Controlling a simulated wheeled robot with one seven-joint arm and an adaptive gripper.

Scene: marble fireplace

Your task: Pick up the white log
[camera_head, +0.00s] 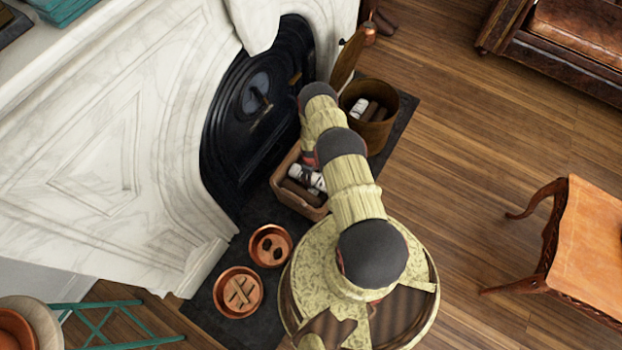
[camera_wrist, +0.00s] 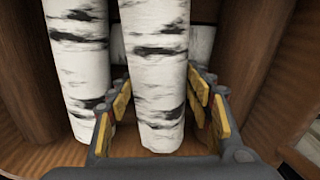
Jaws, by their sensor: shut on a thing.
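My gripper (camera_wrist: 160,98) has its yellow-padded fingers on both sides of a white log (camera_wrist: 157,60) with black bark marks, shut on it. The log stands lengthwise in the wrist view, inside a brown wooden box. A second white log (camera_wrist: 78,60) lies alongside to its left, outside the fingers. Part of another pale log (camera_wrist: 200,48) shows behind. In the head view, the box (camera_head: 318,214) sits before the fireplace with white logs (camera_head: 312,178) and brown logs in it. My arm covers part of the box there and hides most of the gripper.
A round bucket (camera_head: 385,130) with white and brown logs stands behind the box. Two copper pots (camera_head: 270,246) (camera_head: 238,292) sit on the dark hearth. The black fireplace (camera_head: 240,120) is close on the left. Wooden floor (camera_head: 450,200) is open to the right, before an orange-topped table (camera_head: 590,240).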

